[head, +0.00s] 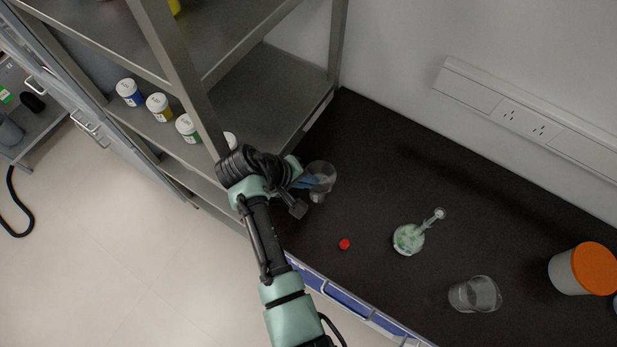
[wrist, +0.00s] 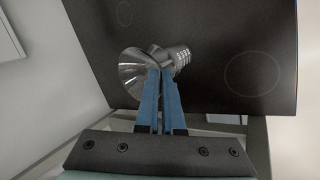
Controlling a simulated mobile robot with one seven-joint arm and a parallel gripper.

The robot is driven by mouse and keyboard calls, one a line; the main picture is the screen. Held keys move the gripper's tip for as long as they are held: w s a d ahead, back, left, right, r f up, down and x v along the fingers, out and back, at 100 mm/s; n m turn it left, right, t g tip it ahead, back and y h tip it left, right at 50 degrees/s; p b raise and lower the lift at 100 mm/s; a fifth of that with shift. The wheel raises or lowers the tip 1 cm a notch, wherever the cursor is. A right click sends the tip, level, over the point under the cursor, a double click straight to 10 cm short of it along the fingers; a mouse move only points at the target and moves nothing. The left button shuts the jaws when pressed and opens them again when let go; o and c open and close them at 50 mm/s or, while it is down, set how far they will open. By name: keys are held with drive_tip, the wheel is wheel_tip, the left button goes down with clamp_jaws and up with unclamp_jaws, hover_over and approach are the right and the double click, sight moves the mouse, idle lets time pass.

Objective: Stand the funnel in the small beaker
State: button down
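My gripper (head: 303,183) has its blue fingers closed around the narrow part of the clear funnel (head: 322,172), over the left part of the dark bench. In the wrist view, the gripper (wrist: 158,78) pinches the funnel between its wide cone (wrist: 133,73) on the left and its ribbed stem end (wrist: 182,60) on the right. In the head view the cone is uppermost; whether the stem touches the bench is unclear. A clear, empty-looking beaker (head: 474,295) stands on the bench toward the lower right, well apart from the gripper.
A flask with pale green contents (head: 409,238) stands between the gripper and the beaker. A small red cap (head: 344,244) lies near the front edge. An orange-lidded tub (head: 583,268) stands at the right. A metal shelf (head: 275,85) holding several jars is close on the left.

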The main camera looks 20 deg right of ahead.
drive_tip(key=shift+f+b, duration=0.4)
drive_tip(key=shift+f, duration=0.2)
drive_tip(key=c, duration=1.1)
unclamp_jaws()
drive_tip(key=shift+o, duration=0.7)
drive_tip(key=shift+s, duration=0.2)
drive_tip(key=shift+s+f, duration=0.1)
drive_tip(key=shift+f, duration=0.05)
drive_tip(key=w+b+v, duration=0.1)
drive_tip(key=v, duration=1.2)
drive_tip(key=shift+s+r, duration=0.3)
